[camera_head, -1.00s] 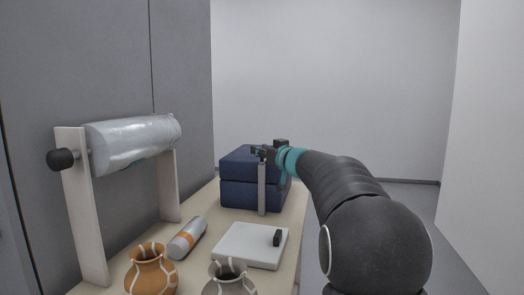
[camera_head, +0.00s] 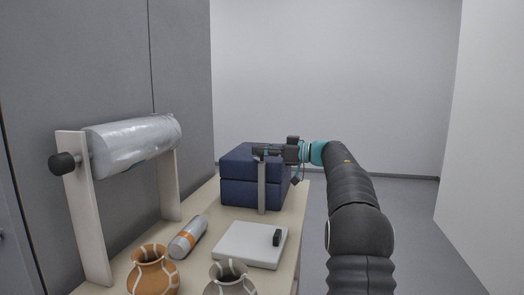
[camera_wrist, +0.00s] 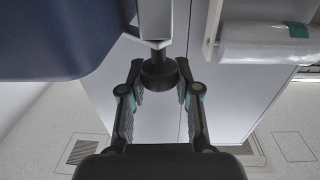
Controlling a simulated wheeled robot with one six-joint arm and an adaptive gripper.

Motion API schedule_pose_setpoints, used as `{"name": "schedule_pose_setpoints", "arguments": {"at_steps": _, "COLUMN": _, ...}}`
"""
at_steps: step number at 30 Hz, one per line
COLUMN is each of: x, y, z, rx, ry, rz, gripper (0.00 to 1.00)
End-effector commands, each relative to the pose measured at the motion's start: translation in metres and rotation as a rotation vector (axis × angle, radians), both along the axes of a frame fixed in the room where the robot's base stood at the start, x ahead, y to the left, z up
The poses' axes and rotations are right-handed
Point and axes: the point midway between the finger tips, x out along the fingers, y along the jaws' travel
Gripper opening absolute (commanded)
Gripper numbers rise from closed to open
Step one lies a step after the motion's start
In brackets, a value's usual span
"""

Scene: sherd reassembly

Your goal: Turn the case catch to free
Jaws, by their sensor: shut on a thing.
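The dark blue case (camera_head: 238,190) stands at the far end of the table, its upper part resting on its lower part. A grey upright bar (camera_head: 262,190) stands against its near side. In the wrist view the case (camera_wrist: 65,35) fills the upper left, and a black round knob (camera_wrist: 159,76), which looks like the catch's handle, sits on a stem below a pale grey bracket (camera_wrist: 154,18). My gripper (camera_head: 262,151) is at the top of the bar. In the wrist view its fingers (camera_wrist: 159,70) close on the knob from both sides. My gripper hides the knob in the head view.
A white slab (camera_head: 245,243) with a small black block lies nearer on the table. A film roll (camera_head: 135,148) on a stand is at left.

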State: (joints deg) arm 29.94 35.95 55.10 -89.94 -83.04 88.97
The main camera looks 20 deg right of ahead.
Motion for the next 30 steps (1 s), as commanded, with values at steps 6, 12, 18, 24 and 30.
{"name": "schedule_pose_setpoints", "arguments": {"at_steps": 6, "x": 0.0009, "y": -0.0003, "z": -0.0006, "rx": 0.000, "ry": -0.001, "rz": 0.091, "gripper": 0.00}}
{"name": "schedule_pose_setpoints", "arguments": {"at_steps": 12, "x": 0.0007, "y": 0.0000, "z": -0.0004, "rx": 0.000, "ry": -0.001, "rz": 0.148, "gripper": 0.00}}
{"name": "schedule_pose_setpoints", "arguments": {"at_steps": 18, "x": 0.0004, "y": 0.0002, "z": 0.0002, "rx": 0.001, "ry": -0.002, "rz": 0.180, "gripper": 0.00}}
{"name": "schedule_pose_setpoints", "arguments": {"at_steps": 24, "x": 0.0000, "y": 0.0006, "z": 0.0010, "rx": 0.001, "ry": -0.002, "rz": 0.192, "gripper": 0.00}}
{"name": "schedule_pose_setpoints", "arguments": {"at_steps": 30, "x": -0.0001, "y": 0.0007, "z": 0.0012, "rx": 0.002, "ry": -0.002, "rz": 0.192, "gripper": 0.00}}
